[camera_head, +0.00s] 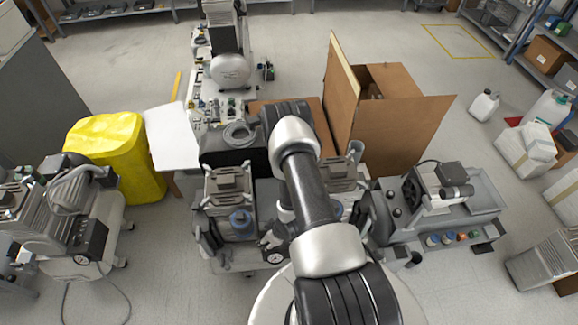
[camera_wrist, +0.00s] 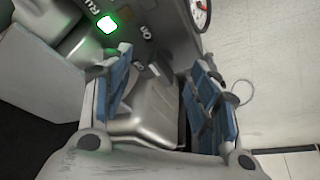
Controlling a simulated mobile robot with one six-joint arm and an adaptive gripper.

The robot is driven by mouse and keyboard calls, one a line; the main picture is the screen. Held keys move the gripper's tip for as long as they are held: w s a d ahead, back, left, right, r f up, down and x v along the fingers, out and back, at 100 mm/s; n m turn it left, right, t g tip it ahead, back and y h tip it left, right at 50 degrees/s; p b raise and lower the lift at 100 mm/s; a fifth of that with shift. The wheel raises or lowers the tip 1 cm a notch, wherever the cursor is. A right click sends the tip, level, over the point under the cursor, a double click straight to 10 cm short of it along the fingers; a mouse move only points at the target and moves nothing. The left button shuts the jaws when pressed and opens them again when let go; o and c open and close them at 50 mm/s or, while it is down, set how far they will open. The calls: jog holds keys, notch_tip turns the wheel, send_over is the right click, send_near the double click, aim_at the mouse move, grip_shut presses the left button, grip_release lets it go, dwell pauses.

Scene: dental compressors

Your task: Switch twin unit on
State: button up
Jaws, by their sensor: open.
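The twin unit (camera_head: 228,186) stands at the centre of the head view, with two grey finned motor blocks. My arm covers much of its middle and right side. In the wrist view, its dark grey panel (camera_wrist: 165,22) carries a lamp (camera_wrist: 107,24) glowing bright green beside lettering that seems to read "RUN". A small light-coloured part, possibly the switch (camera_wrist: 152,69), shows on the panel between my fingertips; its position is unclear. My gripper (camera_wrist: 163,72) is open, its blue-padded fingers apart close to the panel. Whether they touch it cannot be told. Nothing is held.
A round gauge (camera_wrist: 201,12) sits on the panel's right edge. In the head view, another compressor (camera_head: 435,205) stands right and one (camera_head: 65,220) left.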

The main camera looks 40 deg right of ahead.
jog(key=n, duration=0.2)
jog(key=n+y, duration=0.1)
jog(key=shift+w+d+n+g, duration=0.1)
jog(key=shift+d+n+g, duration=0.05)
jog(key=shift+n+g, duration=0.2)
jog(key=n+g+y+b, duration=0.1)
jog(key=n, duration=0.3)
jog(key=d+p+v, duration=0.1)
jog(key=p+v, duration=0.7)
jog(key=v, duration=1)
jog(key=w+d+r+h+b, duration=0.1)
jog(key=w+d+r+h, duration=0.1)
jog(key=r, duration=0.3)
jog(key=w+d+r+m+h, duration=0.1)
jog(key=w+d+r+h, duration=0.1)
jog(key=w+d+r, duration=0.2)
jog(key=shift+w+d+r+t+b, duration=0.35)
jog(key=shift+w+r, duration=0.45)
jog(key=shift+r, duration=0.55)
jog(key=shift+m, duration=0.25)
